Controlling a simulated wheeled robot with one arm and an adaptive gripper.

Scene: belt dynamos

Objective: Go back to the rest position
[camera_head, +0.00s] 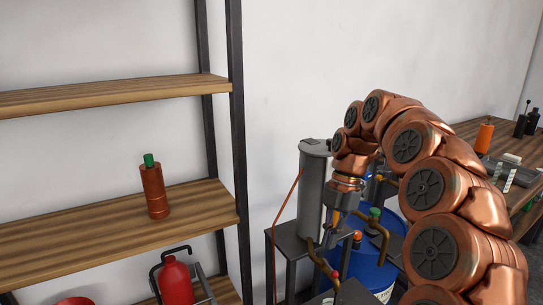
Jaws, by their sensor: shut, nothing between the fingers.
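My copper-coloured arm fills the right half of the head view and arches up and over to the left. My gripper (335,236) hangs down from the wrist, shut and empty. It is in front of a grey cylinder (313,190) on a dark metal stand and just left of a blue drum (374,264). Brass-coloured bent pipes with red, orange and green ends are close around the gripper and partly hide its tips. I cannot tell whether the fingers touch any of them.
A wooden shelf unit (108,225) stands at left, with a copper bottle with a green cap (155,188) on it and a red extinguisher-like bottle (176,283) lower down. A wooden table (469,131) at right holds dark bottles (526,122) and an orange cylinder (485,135).

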